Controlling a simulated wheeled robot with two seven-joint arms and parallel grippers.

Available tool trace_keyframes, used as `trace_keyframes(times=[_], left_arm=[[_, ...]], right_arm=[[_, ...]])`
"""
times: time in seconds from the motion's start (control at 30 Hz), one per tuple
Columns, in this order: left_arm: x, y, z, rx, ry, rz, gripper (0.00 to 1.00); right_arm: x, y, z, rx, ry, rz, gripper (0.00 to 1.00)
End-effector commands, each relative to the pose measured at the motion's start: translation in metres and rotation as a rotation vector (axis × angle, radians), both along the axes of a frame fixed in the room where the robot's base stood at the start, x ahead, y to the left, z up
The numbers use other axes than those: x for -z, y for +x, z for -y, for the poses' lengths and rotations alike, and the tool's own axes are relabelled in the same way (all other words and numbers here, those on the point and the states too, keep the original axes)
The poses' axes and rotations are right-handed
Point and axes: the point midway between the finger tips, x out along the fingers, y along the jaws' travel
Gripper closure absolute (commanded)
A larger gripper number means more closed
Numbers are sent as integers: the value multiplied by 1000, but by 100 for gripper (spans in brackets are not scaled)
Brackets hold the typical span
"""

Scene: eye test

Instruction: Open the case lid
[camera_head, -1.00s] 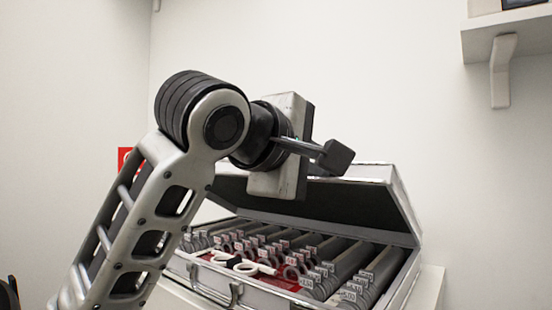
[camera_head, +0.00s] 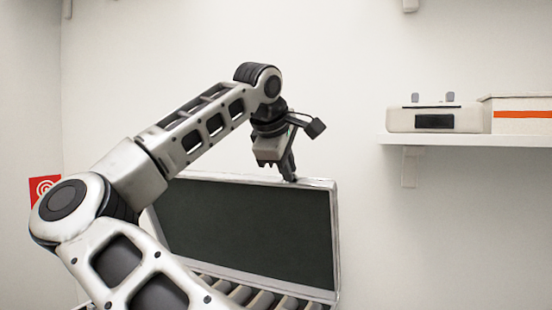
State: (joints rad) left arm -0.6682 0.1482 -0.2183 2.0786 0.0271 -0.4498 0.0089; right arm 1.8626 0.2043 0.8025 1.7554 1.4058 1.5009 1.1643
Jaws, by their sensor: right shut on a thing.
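The case lid (camera_head: 245,228) stands raised, close to upright. Its dark lining faces me inside a silver frame. My right gripper (camera_head: 289,174) is at the lid's top edge, shut on it, with the fingers pointing down. The case (camera_head: 318,305) shows only a little at the bottom of the view, with several grey lens holders (camera_head: 262,300) in rows inside. Most of the case is below the frame or behind my right arm. My left gripper is not in view.
A wall shelf (camera_head: 460,140) at the right holds a beige device (camera_head: 436,119) and a white box with an orange stripe (camera_head: 522,116). A red sign (camera_head: 43,188) hangs on the left wall. The wall above the lid is clear.

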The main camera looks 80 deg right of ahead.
Motion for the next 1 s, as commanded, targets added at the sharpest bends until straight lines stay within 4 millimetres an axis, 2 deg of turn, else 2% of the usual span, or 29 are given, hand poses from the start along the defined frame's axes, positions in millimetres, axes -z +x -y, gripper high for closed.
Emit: trace_keyframes(times=[0.03, 0.2, 0.4, 0.93, 0.97, 1.0], left_arm=[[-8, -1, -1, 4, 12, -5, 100], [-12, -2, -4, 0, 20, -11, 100], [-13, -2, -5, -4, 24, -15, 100], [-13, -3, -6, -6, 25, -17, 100], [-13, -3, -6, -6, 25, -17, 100], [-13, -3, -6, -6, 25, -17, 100]], right_arm=[[-10, -4, 12, 4, -3, -2, 100], [-15, -8, 41, 3, -6, -3, 100], [-16, -11, 61, 3, -7, -3, 100], [-15, -12, 67, 4, -6, -2, 100], [-15, -12, 67, 4, -6, -2, 84], [-14, -12, 67, 4, -5, -2, 84]])
